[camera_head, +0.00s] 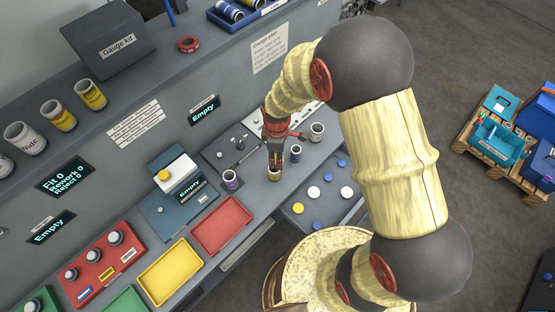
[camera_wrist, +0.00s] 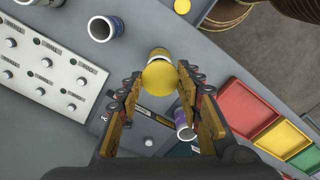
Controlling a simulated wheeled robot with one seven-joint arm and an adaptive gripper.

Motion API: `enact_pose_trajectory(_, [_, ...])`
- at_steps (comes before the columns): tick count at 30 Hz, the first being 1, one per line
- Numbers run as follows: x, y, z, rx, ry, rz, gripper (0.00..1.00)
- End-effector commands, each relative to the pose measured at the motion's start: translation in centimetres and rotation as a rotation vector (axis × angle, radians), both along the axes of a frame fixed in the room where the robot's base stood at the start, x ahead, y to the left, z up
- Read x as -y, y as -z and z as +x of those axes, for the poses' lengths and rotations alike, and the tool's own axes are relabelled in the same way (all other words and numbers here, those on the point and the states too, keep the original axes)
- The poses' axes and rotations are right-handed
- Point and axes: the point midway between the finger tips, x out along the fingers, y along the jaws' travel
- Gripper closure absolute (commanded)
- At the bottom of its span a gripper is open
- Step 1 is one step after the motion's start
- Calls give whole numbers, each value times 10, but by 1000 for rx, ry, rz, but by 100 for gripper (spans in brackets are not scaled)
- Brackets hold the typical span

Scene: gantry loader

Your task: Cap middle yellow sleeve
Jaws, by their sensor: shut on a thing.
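My gripper (camera_head: 275,148) points down over the bench, shut on a yellow cap (camera_wrist: 158,76), a round disc between its fingertips in the wrist view (camera_wrist: 159,80). A pale sleeve with a yellow band (camera_head: 274,173) stands directly below the fingers in the head view. In the wrist view its side (camera_wrist: 159,52) shows just beyond the cap. I cannot tell whether the cap touches the sleeve's rim. A blue-banded sleeve (camera_head: 295,153) and a purple-banded sleeve (camera_head: 231,180) stand on either side of it. More caps lie on a grey-blue tray (camera_head: 298,223).
A grey sleeve (camera_head: 316,132) stands farther right. A red tray (camera_head: 222,226) and a yellow tray (camera_head: 170,273) lie at the front left. A device with an "Empty" display (camera_head: 190,189) stands left of the sleeves. A white panel with knobs (camera_wrist: 40,65) lies on the bench.

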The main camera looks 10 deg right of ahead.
Motion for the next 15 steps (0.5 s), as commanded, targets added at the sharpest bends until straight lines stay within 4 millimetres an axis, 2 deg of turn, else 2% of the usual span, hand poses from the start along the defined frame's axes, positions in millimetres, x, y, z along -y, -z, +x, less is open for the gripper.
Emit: enact_pose_trajectory(15, [-1,10,3,2,-38,0,77])
